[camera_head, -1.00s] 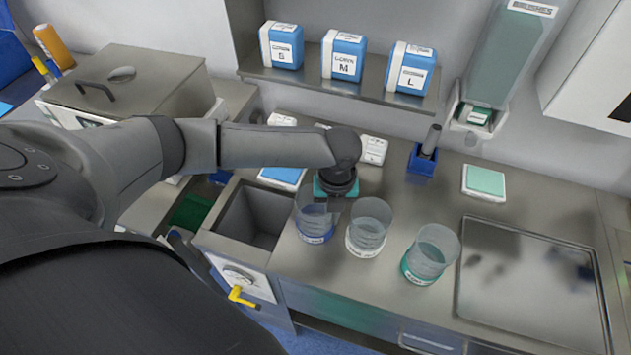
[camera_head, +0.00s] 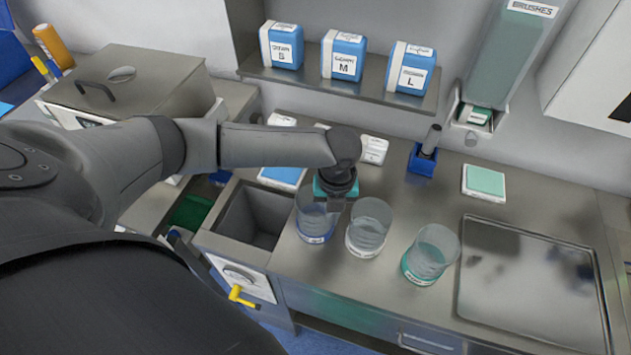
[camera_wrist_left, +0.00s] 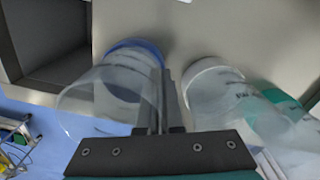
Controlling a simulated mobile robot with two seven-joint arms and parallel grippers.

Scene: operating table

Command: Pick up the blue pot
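The blue pot (camera_head: 314,218) is a clear cup with a blue band at its base, upright on the steel counter, left of two similar pots. It also shows in the left wrist view (camera_wrist_left: 110,92). My left gripper (camera_head: 341,204) is at its right upper side. In the left wrist view my left gripper's fingers (camera_wrist_left: 165,100) are close together, with the blue pot's right wall seemingly pinched between them. The white-based pot (camera_head: 369,228) is just right of the fingers. My right gripper is not in view.
A green-based pot (camera_head: 430,254) stands farther right, before a steel tray (camera_head: 535,285). An open sink-like bin (camera_head: 255,215) lies left of the blue pot. A blue holder (camera_head: 422,160) and small packs stand behind. A shelf (camera_head: 340,85) with blue boxes is above.

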